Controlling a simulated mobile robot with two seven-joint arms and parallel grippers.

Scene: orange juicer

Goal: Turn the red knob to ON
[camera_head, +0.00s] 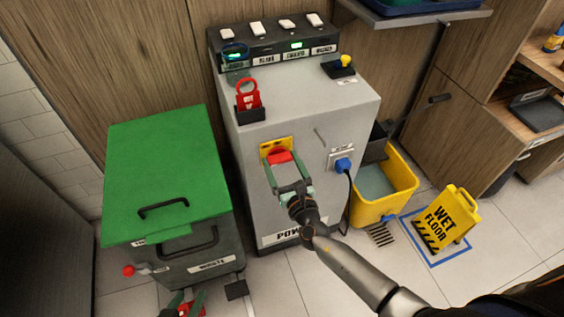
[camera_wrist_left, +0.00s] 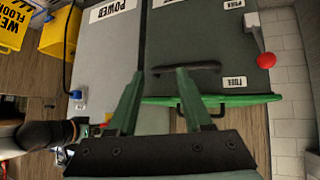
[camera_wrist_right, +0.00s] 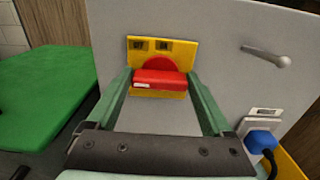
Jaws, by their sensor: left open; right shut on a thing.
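The red knob (camera_head: 281,157) sits on a yellow plate (camera_head: 266,149) on the front of the grey cabinet. In the right wrist view the knob (camera_wrist_right: 160,79) has a roughly level bar with a white mark at its left end. My right gripper (camera_wrist_right: 161,82) is shut on the knob, one finger at each end of the bar. My left gripper (camera_wrist_left: 158,72) is open and empty, low in front of the waste bin; in the head view it is at the bottom edge.
The green-lidded waste bin (camera_head: 155,165) stands left of the cabinet (camera_head: 300,115). A blue plug (camera_head: 343,164) with a cable is right of the knob. A yellow bucket (camera_head: 400,180) and wet floor sign (camera_head: 445,220) stand right.

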